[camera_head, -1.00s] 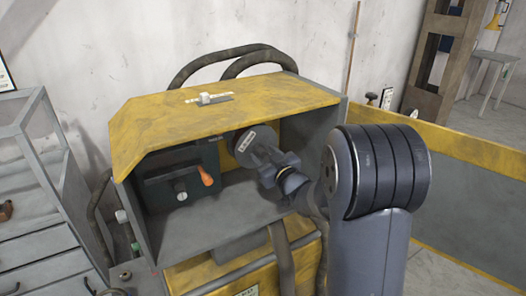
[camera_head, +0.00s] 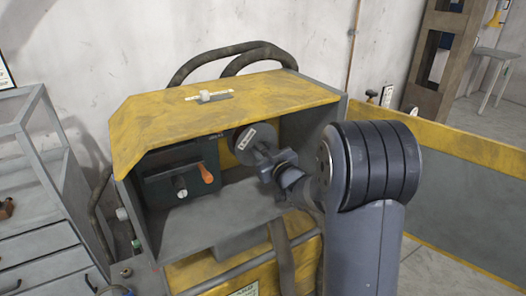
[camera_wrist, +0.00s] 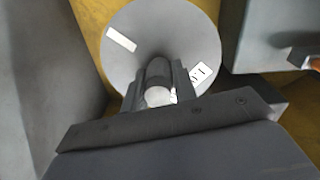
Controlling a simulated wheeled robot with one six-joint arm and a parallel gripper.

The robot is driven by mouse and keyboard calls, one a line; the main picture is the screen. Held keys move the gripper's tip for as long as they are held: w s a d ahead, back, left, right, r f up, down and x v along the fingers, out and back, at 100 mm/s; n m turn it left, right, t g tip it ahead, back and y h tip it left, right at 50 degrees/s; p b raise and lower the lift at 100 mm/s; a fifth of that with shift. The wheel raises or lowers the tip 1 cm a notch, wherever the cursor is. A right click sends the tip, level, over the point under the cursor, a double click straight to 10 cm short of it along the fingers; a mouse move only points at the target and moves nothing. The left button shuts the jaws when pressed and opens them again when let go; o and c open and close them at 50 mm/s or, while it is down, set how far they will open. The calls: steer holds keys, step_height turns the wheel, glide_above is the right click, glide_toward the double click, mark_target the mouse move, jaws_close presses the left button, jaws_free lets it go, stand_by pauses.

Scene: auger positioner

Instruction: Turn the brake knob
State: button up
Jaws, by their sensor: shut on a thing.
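The brake knob (camera_head: 264,136) looks to be the round grey disc with a stem and white labels, on the back wall inside the yellow-topped console. Its disc fills the top middle of the wrist view (camera_wrist: 142,25), and its stem (camera_wrist: 159,72) points toward the camera. My gripper (camera_head: 268,160) comes in from the right in the head view. In the wrist view its jaws (camera_wrist: 158,92) sit on both sides of the stem and are shut on it. The jaws hide part of the stem and the lower disc.
A dark control box with an orange handle (camera_head: 206,172) and a round dial (camera_head: 181,183) stands left of the knob. The console's yellow top (camera_head: 215,118) overhangs the opening. A grey cabinet (camera_head: 40,245) is at left, a yellow-topped barrier (camera_head: 470,145) at right.

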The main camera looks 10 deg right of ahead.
steer(key=shift+m, duration=0.3)
steer(key=m, duration=0.3)
steer(key=shift+d+m+p, duration=0.1)
steer(key=shift+m+p, duration=0.65)
steer(key=shift+m, duration=1.65)
steer(key=o, duration=1)
steer(key=shift+s, duration=0.1)
steer(key=b+v, duration=0.1)
steer(key=v, duration=0.9)
steer(key=shift+s+d+r+b, duration=0.2)
steer(key=shift+s+b, duration=0.1)
steer(key=shift+b, duration=0.1)
